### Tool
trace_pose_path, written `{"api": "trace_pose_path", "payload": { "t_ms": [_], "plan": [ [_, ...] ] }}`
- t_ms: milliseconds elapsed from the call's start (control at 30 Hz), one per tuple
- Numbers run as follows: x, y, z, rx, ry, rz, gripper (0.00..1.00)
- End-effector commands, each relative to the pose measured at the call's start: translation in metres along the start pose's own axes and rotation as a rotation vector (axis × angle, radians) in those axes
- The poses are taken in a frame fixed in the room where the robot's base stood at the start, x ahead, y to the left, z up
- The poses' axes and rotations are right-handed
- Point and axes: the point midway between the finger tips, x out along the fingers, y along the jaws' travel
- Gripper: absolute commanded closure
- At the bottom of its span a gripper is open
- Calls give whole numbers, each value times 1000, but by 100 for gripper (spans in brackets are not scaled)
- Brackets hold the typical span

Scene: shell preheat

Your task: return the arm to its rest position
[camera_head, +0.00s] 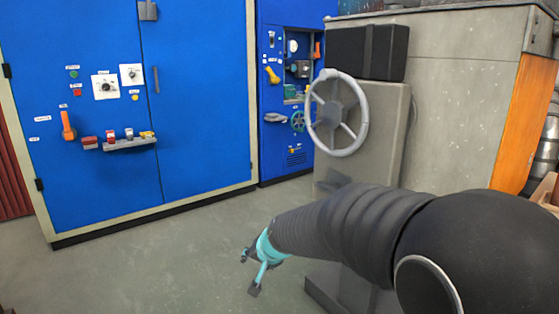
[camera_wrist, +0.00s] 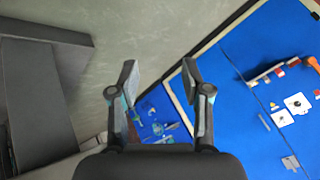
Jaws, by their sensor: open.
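My gripper (camera_head: 250,275) is at the end of my arm, which reaches from the lower right toward the middle of the head view. It hangs over the grey floor in front of the blue cabinets, apart from everything. In the wrist view my gripper (camera_wrist: 160,78) shows two dark fingers spread apart, with nothing between them but floor and part of the blue panel behind. My arm's dark ribbed sleeve hides some of the pedestal's lower part in the head view.
A large blue cabinet (camera_head: 205,100) with knobs and an orange handle (camera_head: 68,126) stands at left. A narrower blue panel (camera_head: 290,170) is behind. A grey handwheel (camera_head: 338,113) on a pedestal (camera_head: 390,140) stands close beyond my arm. The floor (camera_head: 180,260) at left is clear.

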Motion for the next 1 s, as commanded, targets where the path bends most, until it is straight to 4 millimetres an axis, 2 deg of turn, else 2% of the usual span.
{"api": "trace_pose_path", "payload": {
  "t_ms": [33,200,400,533,733,1000],
  "plan": [
    [-25,11,13,-49,-45,20,52],
    [-93,56,62,-192,-192,107,52],
    [-168,108,108,-299,-297,215,52],
    [-211,136,131,-334,-316,280,52],
    [-262,163,147,-341,-233,345,52],
    [-307,165,140,-304,-81,356,52]
  ]
}}
